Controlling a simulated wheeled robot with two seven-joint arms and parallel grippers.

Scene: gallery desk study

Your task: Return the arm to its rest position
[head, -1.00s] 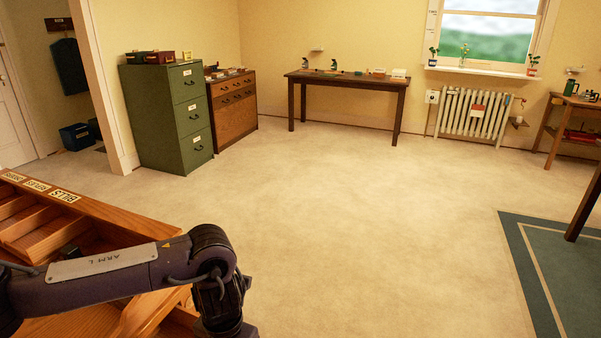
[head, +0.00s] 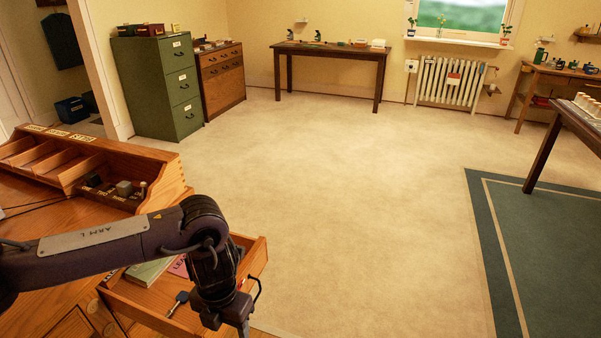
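My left arm (head: 120,242) comes in from the left and reaches over the wooden desk (head: 40,240). Its wrist bends down at the bottom of the view, in front of an open desk drawer (head: 256,258). The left gripper's fingers are cut off by the bottom edge, so whether they hold anything is hidden. A key (head: 178,303) and a green book or folder (head: 150,271) lie in the drawer. My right arm and gripper do not show.
A pigeonhole organiser (head: 160,165) with small objects stands on the desk. A green filing cabinet (head: 158,90) and a dark side table (head: 330,55) stand along the walls. The middle floor is clear.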

